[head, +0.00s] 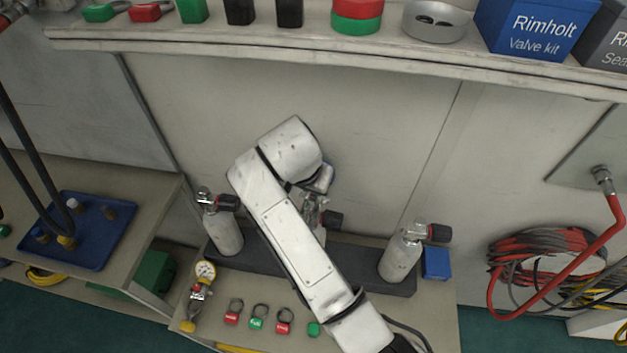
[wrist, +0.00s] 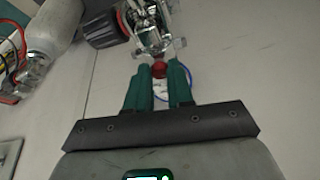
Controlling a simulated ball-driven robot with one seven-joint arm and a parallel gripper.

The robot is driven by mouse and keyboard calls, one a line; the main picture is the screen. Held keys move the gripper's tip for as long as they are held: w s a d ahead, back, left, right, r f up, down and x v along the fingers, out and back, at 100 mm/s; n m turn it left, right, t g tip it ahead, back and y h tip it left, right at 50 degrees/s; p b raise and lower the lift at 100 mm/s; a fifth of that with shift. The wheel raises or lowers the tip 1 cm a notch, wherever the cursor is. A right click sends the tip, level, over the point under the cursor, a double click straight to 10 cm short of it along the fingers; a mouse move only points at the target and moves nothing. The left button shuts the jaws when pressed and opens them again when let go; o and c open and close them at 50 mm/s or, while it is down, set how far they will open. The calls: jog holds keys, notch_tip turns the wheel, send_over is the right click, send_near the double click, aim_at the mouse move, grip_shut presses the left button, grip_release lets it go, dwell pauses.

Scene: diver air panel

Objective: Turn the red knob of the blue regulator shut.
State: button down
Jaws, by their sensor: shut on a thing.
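The red knob (wrist: 159,67) shows in the wrist view, between the two green fingertips of my gripper (wrist: 160,73). My gripper is shut on it, one finger on each side. The knob sits just below a metal fitting (wrist: 152,38). A blue ring-shaped edge (wrist: 189,84) shows behind the right finger; most of the blue regulator is hidden by the fingers. The knob cannot be seen there.
Grey cylinders with black valve knobs stand in a dark rack, at left (head: 225,232) and right (head: 400,262); the middle one is mostly behind my arm. A shelf (head: 240,42) with boxes runs above. A pressure gauge (head: 205,271) and several coloured tags lie on the bench.

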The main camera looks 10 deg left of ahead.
jog(key=m+h, duration=0.1)
jog(key=m, duration=0.2)
jog(key=shift+a, duration=0.15)
jog(key=m+g+h+b, duration=0.1)
jog(key=m, duration=0.2)
jog(key=shift+w+a+f+b, duration=0.1)
jog(key=shift+w+f+b, duration=0.05)
jog(key=shift+b, duration=0.25)
jog(key=shift+w+m+g+h+b, duration=0.1)
jog(key=shift+m+g+h+b, duration=0.45)
jog(key=shift+m, duration=0.7)
jog(key=shift+m+g+h+b, duration=0.1)
jog(key=shift+m+g+b, duration=0.25)
jog(key=shift+m+b, duration=0.7)
jog(key=shift+m, duration=0.4)
jog(key=c, duration=1.3)
grip_release()
jog(key=shift+o, duration=0.2)
jog(key=w+p+v, duration=0.1)
jog(key=v, duration=0.6)
jog(key=shift+s+r, duration=0.35)
jog(key=shift+s, duration=0.15)
